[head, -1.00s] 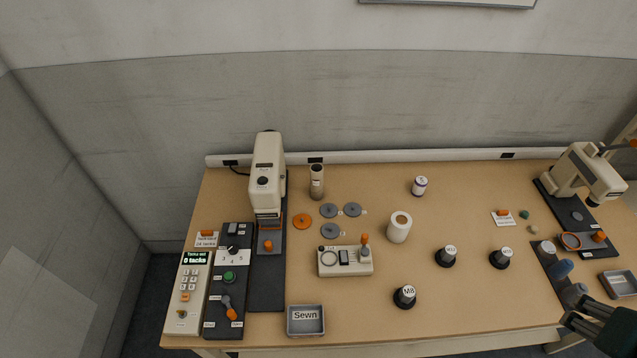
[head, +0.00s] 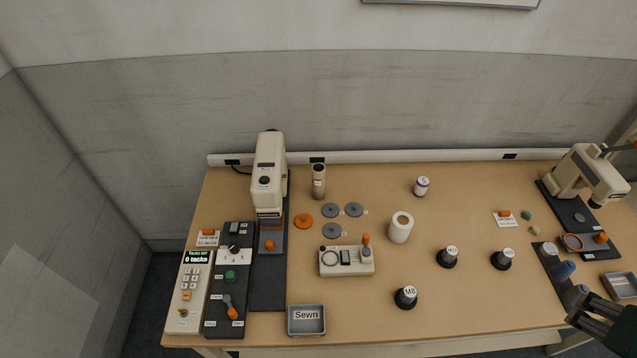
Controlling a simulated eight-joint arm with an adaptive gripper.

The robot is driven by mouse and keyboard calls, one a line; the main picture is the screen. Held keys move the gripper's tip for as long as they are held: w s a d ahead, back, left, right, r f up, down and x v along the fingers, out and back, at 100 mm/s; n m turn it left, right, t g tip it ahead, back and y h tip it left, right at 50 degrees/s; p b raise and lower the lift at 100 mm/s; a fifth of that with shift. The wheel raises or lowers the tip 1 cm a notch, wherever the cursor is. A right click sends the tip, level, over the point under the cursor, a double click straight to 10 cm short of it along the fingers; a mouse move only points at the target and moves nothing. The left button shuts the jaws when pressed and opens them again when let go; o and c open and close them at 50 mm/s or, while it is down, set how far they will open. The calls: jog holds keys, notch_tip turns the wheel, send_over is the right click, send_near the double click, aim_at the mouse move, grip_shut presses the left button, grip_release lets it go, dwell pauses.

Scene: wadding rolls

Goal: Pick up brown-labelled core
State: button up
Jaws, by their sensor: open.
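A tan-brown upright tube (head: 318,183) with a dark open top stands at the back of the table, right of the large cream machine. A white roll (head: 401,229) with a brownish centre stands near the middle. A small white spool (head: 421,187) with a dark label stands behind it. The labels are too small to tell which is brown. My gripper (head: 578,309) is at the lower right, far from all three, open and empty, its fingers pointing left.
Black-based pegs (head: 406,298) stand front centre and right. Grey and orange discs (head: 331,210) lie near the tube. A cream gauge box (head: 346,261) and a Sewn tray (head: 306,321) are in front. A second machine (head: 590,175) is at right.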

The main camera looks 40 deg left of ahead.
jog(key=w+a+r+n+g+y, duration=0.1)
jog(key=w+a+r+n, duration=0.3)
jog(key=a, duration=0.4)
jog(key=w+a+r+n+g, duration=0.1)
jog(key=w+a+r, duration=0.45)
jog(key=a, duration=0.25)
jog(key=w+a+r+n+g+y, duration=0.1)
jog(key=w+a+r+n, duration=0.3)
jog(key=a, duration=0.3)
jog(key=n+g+h, duration=0.2)
jog(key=n+g, duration=0.2)
jog(key=n, duration=0.7)
send_over(318, 167)
notch_tip(318, 167, down, 10)
notch_tip(318, 167, down, 27)
jog(key=shift+r, duration=0.1)
jog(key=shift+f, duration=0.45)
